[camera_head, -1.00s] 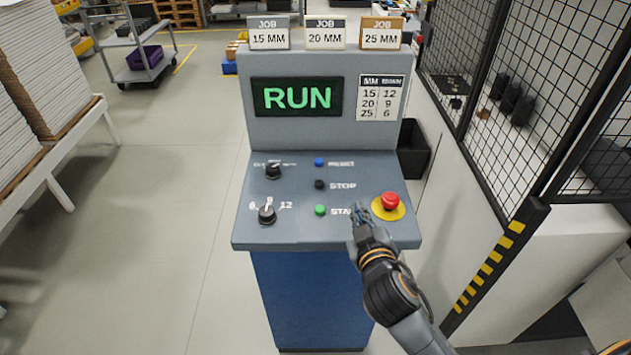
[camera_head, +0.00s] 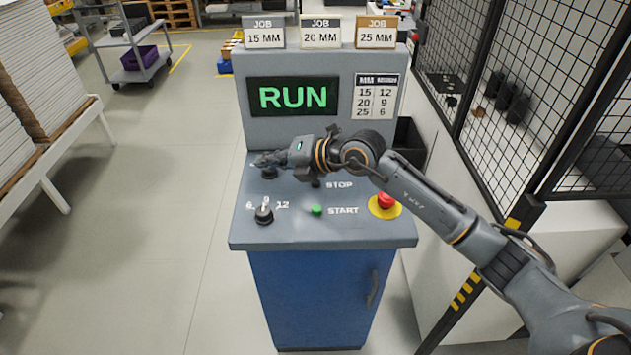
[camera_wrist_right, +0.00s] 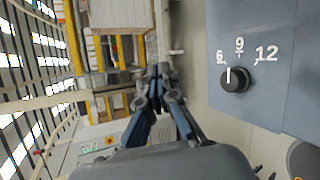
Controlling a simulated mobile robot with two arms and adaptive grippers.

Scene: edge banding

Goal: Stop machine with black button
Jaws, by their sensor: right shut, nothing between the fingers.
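The control panel (camera_head: 365,228) is a grey sloped console, and its screen (camera_head: 293,97) reads RUN in green. The black stop button (camera_head: 316,183) is left of the STOP label, just below my right wrist and partly hidden. In the right wrist view, the shut fingertips (camera_wrist_right: 160,72) point past the panel edge, left of the 6-9-12 knob (camera_wrist_right: 236,79). My left gripper is not in view.
The green start button (camera_head: 316,210) and the red emergency stop (camera_head: 386,200) on its yellow base sit on the lower panel. Job plates (camera_head: 320,32) stand on top. A black mesh fence (camera_head: 475,70) is at right; open floor (camera_head: 170,200) is at left.

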